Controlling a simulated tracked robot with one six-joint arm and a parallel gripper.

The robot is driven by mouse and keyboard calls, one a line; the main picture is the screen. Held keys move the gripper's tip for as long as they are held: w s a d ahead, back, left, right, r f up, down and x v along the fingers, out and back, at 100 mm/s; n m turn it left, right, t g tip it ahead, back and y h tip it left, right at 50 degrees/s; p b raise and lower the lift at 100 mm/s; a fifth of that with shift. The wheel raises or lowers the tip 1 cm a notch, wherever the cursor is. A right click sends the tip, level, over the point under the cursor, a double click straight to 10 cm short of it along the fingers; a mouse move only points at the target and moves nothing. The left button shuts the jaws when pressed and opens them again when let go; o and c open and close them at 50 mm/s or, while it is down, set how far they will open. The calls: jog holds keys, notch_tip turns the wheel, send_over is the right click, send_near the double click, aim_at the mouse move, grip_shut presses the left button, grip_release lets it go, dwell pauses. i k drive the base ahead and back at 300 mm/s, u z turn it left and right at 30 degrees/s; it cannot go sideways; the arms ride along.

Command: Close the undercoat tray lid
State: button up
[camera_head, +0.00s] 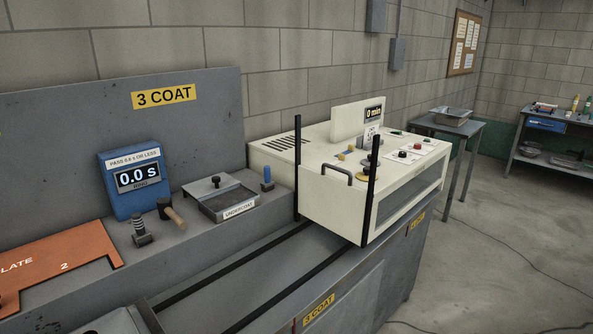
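The undercoat tray (241,212) is a shallow grey metal box with a white label on its front. It stands on the grey ledge under the 3 COAT sign. Its lid (203,187), a light metal plate with a black knob, sits at the back-left part of the tray. The front-right part of the tray shows a dark, open-looking inside, so the lid seems to be drawn back. How the lid is joined to the tray is too small to tell. My gripper is not in view.
A blue timer (134,183) reading 0.0 s, a wooden-handled tool (174,214) and a dark ridged post (141,231) stand left of the tray. A small blue-topped object (267,178) and a cream oven-like machine (330,200) stand right. An orange plate (60,262) lies front left.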

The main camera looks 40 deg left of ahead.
aim_at(200, 188)
jog(key=i, duration=2.3)
jog(key=u, duration=2.95)
